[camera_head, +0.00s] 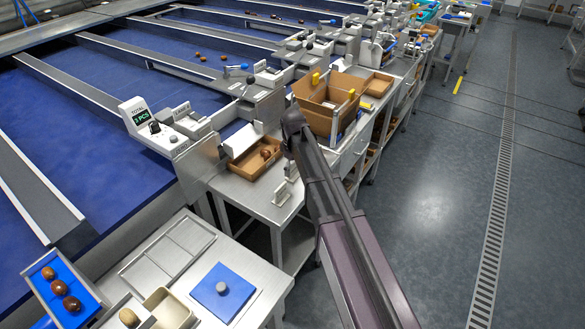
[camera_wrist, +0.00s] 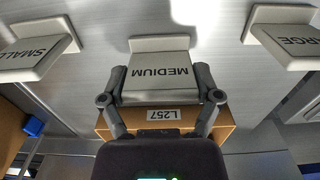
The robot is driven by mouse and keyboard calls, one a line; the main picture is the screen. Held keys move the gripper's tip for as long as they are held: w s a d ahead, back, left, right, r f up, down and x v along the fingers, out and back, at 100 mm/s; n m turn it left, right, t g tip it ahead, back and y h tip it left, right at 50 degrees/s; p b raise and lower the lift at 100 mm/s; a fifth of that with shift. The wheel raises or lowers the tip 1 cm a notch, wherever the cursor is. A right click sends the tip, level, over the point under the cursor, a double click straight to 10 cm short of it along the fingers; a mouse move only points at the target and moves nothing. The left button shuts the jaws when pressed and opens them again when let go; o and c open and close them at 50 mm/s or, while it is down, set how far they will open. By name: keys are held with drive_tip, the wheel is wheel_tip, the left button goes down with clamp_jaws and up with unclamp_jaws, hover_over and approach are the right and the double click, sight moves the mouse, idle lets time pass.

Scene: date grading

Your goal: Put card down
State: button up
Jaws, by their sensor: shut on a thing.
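The MEDIUM card (camera_wrist: 160,93), a pale plate on a light foot with upside-down black letters, is between my fingertips in the wrist view. My gripper (camera_wrist: 160,79) is shut on its two side edges. Its foot appears against a brushed metal surface (camera_wrist: 228,35); I cannot tell whether it touches. The SMALL card (camera_wrist: 38,55) is to its left and the LARGE card (camera_wrist: 292,45) to its right, in a rough row. In the head view my arm hides the gripper and the held card.
A brown box labelled L257 (camera_wrist: 225,122) lies beyond my fingers in the wrist view. In the head view an open cardboard carton (camera_head: 318,118) stands behind my arm, and a tray with dates (camera_head: 236,172) lies to its left. The grey aisle floor (camera_head: 440,190) at right is clear.

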drive_tip(key=o, duration=0.7)
drive_tip(key=shift+r, duration=0.1)
wheel_tip(320, 180, up, 12)
drive_tip(key=p, duration=1.2)
idle(0.6)
drive_tip(key=s+d+m, duration=0.3)
drive_tip(key=s+d, duration=0.2)
drive_tip(key=s, duration=0.2)
drive_tip(key=s+d+m, duration=0.4)
drive_tip(key=s+d, duration=0.2)
drive_tip(key=s, duration=0.1)
drive_tip(key=s+d+m, duration=0.4)
drive_tip(key=s+d, duration=0.2)
drive_tip(key=s, duration=0.2)
drive_tip(key=shift+d, duration=0.1)
